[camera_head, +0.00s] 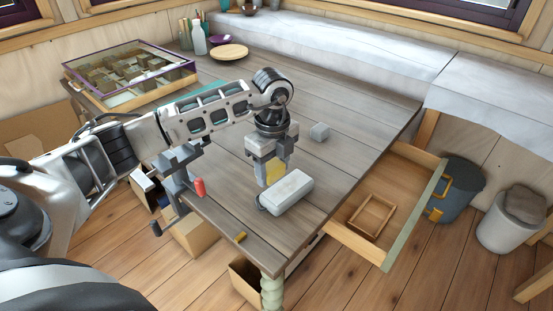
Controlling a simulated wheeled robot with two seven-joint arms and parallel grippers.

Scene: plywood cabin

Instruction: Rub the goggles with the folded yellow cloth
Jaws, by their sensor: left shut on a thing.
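My right gripper is out of view.
A clamp with a red part (199,187) sits at the left table edge. An open drawer (408,185) with a wooden tray (371,216) juts out right. A purple-rimmed display case (130,72) stands back left. The table's back right is clear.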

